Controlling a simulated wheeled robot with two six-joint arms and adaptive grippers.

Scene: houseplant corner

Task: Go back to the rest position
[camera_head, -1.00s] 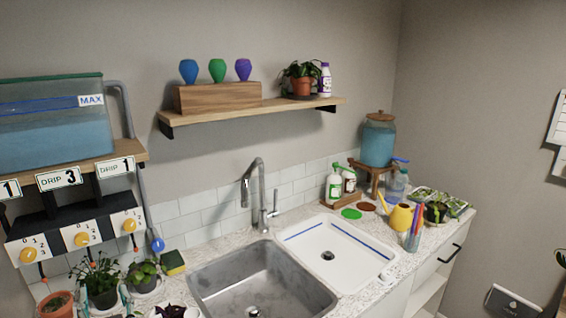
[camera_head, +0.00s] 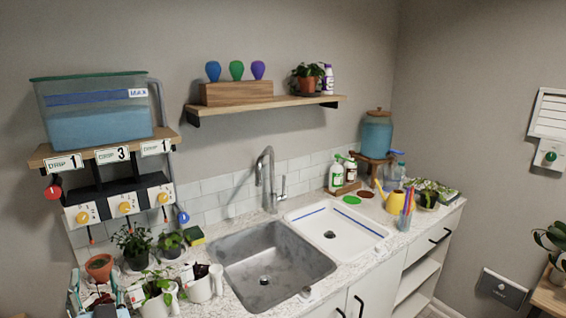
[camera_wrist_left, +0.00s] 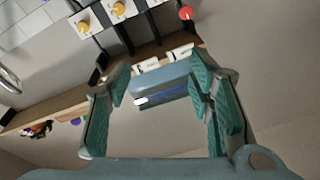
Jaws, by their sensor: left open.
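My left gripper (camera_head: 98,290) is low at the left edge of the head view, in front of the plants at the counter's left end. In the left wrist view my left gripper (camera_wrist_left: 160,90) has its two teal-padded fingers spread wide with nothing held between them. The blue water tank (camera_wrist_left: 165,85) shows behind the gap, apart from the fingers. My right gripper is not in view.
A terracotta pot (camera_head: 100,267), potted plants and white mugs (camera_head: 199,287) crowd the counter's left end near my left gripper. The drip shelf with the water tank (camera_head: 98,125) is above. The sink (camera_head: 262,262) is empty. A yellow watering can (camera_head: 393,201) stands right.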

